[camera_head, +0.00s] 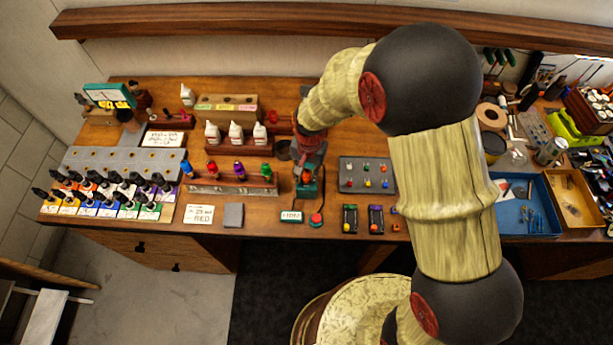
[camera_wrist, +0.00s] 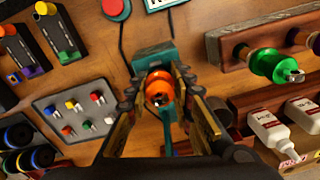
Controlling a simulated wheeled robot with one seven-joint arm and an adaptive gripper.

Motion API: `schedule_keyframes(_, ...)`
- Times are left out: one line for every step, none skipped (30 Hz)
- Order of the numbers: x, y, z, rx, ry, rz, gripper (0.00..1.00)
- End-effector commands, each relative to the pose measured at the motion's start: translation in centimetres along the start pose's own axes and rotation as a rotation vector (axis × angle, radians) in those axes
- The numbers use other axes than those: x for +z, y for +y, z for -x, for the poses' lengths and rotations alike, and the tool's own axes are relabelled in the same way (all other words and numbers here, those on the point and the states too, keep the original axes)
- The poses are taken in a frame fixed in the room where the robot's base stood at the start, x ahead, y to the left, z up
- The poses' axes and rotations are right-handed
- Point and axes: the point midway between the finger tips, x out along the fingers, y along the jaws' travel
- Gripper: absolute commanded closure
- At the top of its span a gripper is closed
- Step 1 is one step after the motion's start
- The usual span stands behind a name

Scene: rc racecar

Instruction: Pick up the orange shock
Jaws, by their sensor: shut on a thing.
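The orange shock (camera_wrist: 158,90) is upright between my fingers in the wrist view, seen end-on from above. My gripper (camera_wrist: 160,84) is shut on it, one finger on each side. A teal stand (camera_wrist: 155,55) shows around and behind the shock; I cannot tell if the shock touches it. In the head view the orange shock (camera_head: 306,177) is a small spot below my gripper (camera_head: 307,165), at the teal stand (camera_head: 309,189) on the workbench. My wrist hides much of it there.
A wooden rack (camera_head: 232,187) with several coloured shocks stands to the left; its green shock (camera_wrist: 272,64) is near my gripper. A grey tray (camera_head: 352,186) of small coloured parts lies to the right. A red button (camera_head: 316,219) is in front. White bottles (camera_head: 235,132) stand behind the rack.

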Motion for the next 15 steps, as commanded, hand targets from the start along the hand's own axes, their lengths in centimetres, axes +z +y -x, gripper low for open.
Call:
schedule_keyframes(0.0,0.0,0.0,0.0,0.0,0.0,1.0)
schedule_keyframes(0.0,0.0,0.0,0.0,0.0,0.0,1.0)
schedule_keyframes(0.0,0.0,0.0,0.0,0.0,0.0,1.0)
schedule_keyframes(0.0,0.0,0.1,0.0,0.0,0.0,1.0)
schedule_keyframes(0.0,0.0,0.1,0.0,0.001,0.0,1.0)
schedule_keyframes(0.0,0.0,0.2,-0.001,0.001,0.0,1.0)
schedule_keyframes(0.0,0.0,0.4,-0.001,0.001,0.0,1.0)
schedule_keyframes(0.0,0.0,0.6,-0.001,0.001,0.0,1.0)
schedule_keyframes(0.1,-0.1,0.8,-0.001,0.002,0.0,1.0)
schedule_keyframes(0.1,-0.1,1.1,-0.002,0.002,0.0,1.0)
schedule_keyframes(0.1,-0.1,1.4,-0.002,0.003,0.0,1.0)
schedule_keyframes(0.2,-0.1,1.9,-0.002,0.003,0.0,1.0)
schedule_keyframes(0.3,-0.1,2.3,-0.002,0.002,0.0,1.0)
schedule_keyframes(0.3,-0.1,2.7,-0.002,0.003,0.0,1.0)
schedule_keyframes(0.4,-0.1,3.4,-0.004,0.004,0.0,1.0)
